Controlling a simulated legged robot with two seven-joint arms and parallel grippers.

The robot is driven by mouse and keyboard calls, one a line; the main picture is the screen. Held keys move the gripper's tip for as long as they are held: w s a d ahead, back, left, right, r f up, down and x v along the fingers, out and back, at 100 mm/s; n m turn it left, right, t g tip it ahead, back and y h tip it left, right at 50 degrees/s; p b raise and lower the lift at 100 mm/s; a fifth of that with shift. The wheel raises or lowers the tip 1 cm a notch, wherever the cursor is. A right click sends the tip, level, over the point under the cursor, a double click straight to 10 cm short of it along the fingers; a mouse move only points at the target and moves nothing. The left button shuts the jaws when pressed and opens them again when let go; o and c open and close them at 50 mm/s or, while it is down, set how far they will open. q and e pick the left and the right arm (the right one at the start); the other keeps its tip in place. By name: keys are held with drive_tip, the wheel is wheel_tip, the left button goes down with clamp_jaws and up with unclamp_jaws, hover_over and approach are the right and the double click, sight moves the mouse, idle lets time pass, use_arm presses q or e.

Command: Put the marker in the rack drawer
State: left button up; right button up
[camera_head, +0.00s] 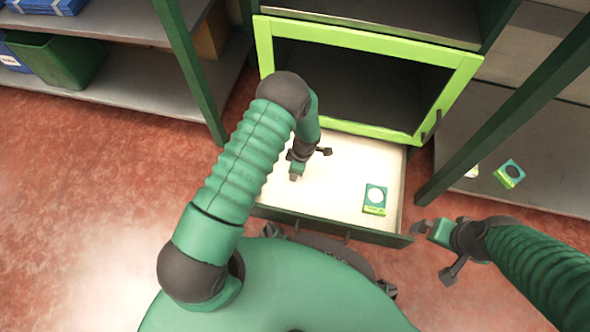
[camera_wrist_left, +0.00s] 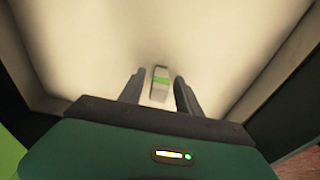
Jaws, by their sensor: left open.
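The rack drawer (camera_head: 335,190) is pulled out below the green-framed compartment, with a pale interior. My left gripper (camera_head: 309,163) is over the drawer's left part, pointing down into it. In the left wrist view its fingers (camera_wrist_left: 158,90) are open. A small white piece with a green band, which looks like the marker (camera_wrist_left: 160,82), shows between and beyond the fingertips against the pale drawer floor. I cannot tell whether it touches the floor. I cannot make it out in the head view. My right gripper (camera_head: 434,250) is open and empty, outside the drawer's front right corner.
A small green and white box (camera_head: 375,198) stands in the drawer's right part. A similar box (camera_head: 509,173) is on the right shelf. The green-framed compartment (camera_head: 360,85) is above the drawer. A green bin (camera_head: 58,62) sits on the left shelf. The drawer's middle is clear.

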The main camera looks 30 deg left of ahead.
use_arm(q)
wheel_tip(320, 180, up, 26)
drive_tip(key=s+d+m+t+h+p, duration=0.1)
drive_tip(key=s+d+m+p, duration=0.2)
drive_tip(key=m+p, duration=0.5)
drive_tip(key=s+r+m+t+b, duration=0.2)
drive_tip(key=s+r+m, duration=0.7)
drive_tip(key=m, duration=0.4)
drive_tip(key=shift+s+d+r+h, duration=0.3)
drive_tip(key=shift+s+d+h, duration=0.05)
drive_tip(key=shift+d+h, duration=0.1)
drive_tip(key=w+p+v, duration=0.3)
drive_tip(key=p+v, duration=1.1)
drive_tip(key=p, duration=0.1)
drive_tip(key=w+r+p+v, duration=0.1)
drive_tip(key=w+p+v, duration=0.2)
drive_tip(key=p+v, duration=1.2)
drive_tip(key=w+r+p+v, duration=0.1)
drive_tip(key=w+p+v, duration=0.3)
drive_tip(key=p+v, duration=1.1)
drive_tip(key=shift+d+r, duration=0.15)
drive_tip(key=shift+d, duration=0.05)
